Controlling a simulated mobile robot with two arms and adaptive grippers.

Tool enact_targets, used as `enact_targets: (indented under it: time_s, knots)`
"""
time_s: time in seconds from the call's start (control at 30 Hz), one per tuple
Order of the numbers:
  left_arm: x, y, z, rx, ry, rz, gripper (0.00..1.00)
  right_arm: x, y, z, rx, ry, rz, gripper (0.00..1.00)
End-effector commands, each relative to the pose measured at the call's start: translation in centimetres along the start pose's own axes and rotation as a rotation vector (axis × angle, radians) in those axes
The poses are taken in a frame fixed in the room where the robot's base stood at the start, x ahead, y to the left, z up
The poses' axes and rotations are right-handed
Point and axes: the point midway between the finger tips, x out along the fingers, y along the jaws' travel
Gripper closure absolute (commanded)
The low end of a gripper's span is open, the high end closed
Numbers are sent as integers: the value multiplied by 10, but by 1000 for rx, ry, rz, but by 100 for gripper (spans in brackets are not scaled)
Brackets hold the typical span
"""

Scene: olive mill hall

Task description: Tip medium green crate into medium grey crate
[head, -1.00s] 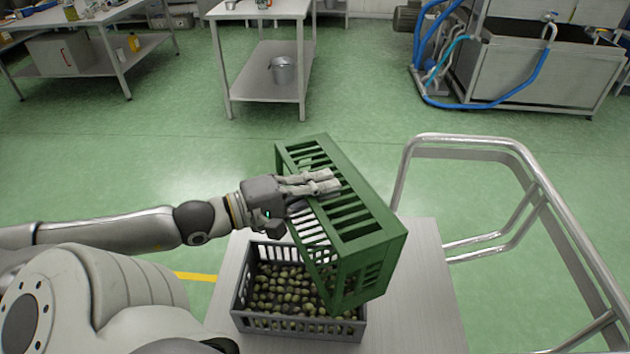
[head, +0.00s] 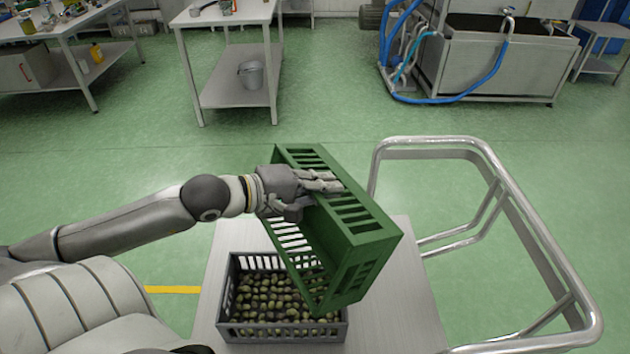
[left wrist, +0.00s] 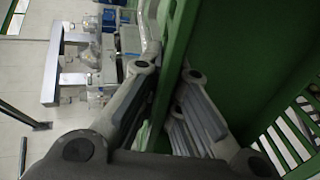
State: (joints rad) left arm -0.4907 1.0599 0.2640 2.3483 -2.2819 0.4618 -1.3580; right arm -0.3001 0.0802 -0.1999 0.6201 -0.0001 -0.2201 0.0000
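The green crate (head: 368,238) is held up and steeply tilted above the right part of the grey crate. The grey crate (head: 283,331) stands upright on a metal cart top and holds many olives (head: 268,298). My left gripper (head: 330,182) is shut on the upper side wall of the green crate. In the left wrist view its fingers (left wrist: 160,115) lie on both sides of the green wall (left wrist: 225,70). The inside of the green crate is mostly hidden in the head view. My right gripper is not in view.
The metal cart top (head: 400,320) has bare room right of the crates. A tubular handrail (head: 520,200) rises at the cart's right side. A table with a bucket (head: 250,75) and a steel tank (head: 490,65) with blue hoses stand farther back.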

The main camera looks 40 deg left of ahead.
Motion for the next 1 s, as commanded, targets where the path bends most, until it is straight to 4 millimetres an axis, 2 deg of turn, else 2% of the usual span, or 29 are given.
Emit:
enact_targets:
  time_s: [0.03,0.4,0.93,1.0]
  knots:
    - [2,8,-1,7,2,-13,100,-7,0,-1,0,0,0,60]
    - [22,16,-2,3,5,-140,100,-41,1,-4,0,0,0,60]
    - [54,17,-1,1,4,-342,100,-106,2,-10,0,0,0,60]
    - [61,11,-2,3,5,-376,100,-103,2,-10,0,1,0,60]
